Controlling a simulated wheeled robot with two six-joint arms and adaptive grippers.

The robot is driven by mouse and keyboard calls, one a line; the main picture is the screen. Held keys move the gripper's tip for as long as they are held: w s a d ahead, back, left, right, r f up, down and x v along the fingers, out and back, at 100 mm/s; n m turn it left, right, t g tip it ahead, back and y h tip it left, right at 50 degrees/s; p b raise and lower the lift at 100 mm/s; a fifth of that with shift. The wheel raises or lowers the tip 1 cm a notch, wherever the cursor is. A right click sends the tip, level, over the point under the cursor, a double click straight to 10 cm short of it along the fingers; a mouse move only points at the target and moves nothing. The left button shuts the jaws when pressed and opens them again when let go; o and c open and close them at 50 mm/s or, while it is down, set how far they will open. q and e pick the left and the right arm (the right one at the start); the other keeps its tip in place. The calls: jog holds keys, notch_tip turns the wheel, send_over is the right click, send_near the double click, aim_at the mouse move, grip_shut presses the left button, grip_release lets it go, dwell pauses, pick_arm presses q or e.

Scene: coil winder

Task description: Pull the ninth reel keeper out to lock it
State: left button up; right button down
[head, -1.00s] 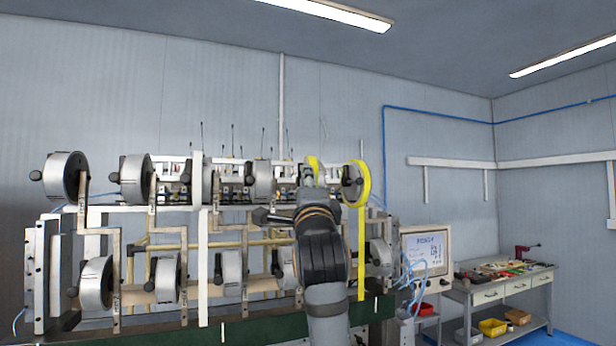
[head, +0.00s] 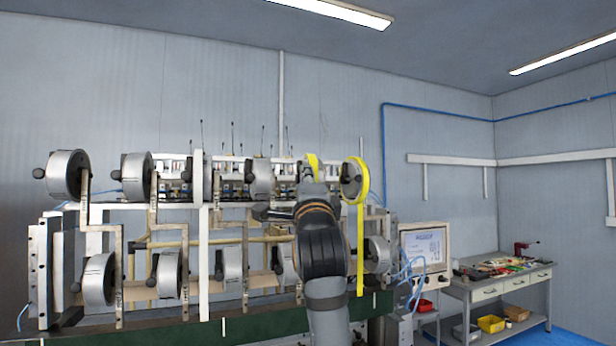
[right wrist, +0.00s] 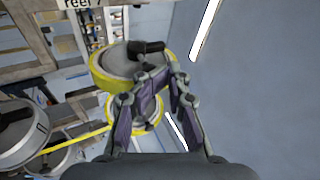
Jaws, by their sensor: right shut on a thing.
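My right gripper (head: 307,184) is in front of a yellow-rimmed reel (head: 313,161) in the upper row, hiding most of it. In the right wrist view this reel (right wrist: 98,72) has a grey face and a dark keeper (right wrist: 150,47) at its centre. The fingers of my right gripper (right wrist: 160,74) are shut on that keeper, and the grip itself is partly hidden. Another yellow-rimmed reel (head: 363,196) is just to the right, with a yellow strip running down from it. It also shows below in the right wrist view (right wrist: 153,121). My left gripper is not in view.
Several grey reels (head: 138,180) stand in two rows on the frame left of my right arm. A grey reel (right wrist: 20,140) is close at the left in the wrist view. A monitor (head: 425,250) and a workbench (head: 485,296) stand at the right.

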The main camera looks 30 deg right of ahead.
jog(key=shift+f, duration=0.35)
jog(key=shift+s+f+b, duration=0.1)
jog(key=shift+s+b, duration=0.25)
jog(key=shift+b, duration=0.1)
jog(key=shift+s, duration=0.2)
jog(key=c, duration=1.4)
grip_release()
jog(key=shift+s+a, duration=0.1)
jog(key=shift+s, duration=0.05)
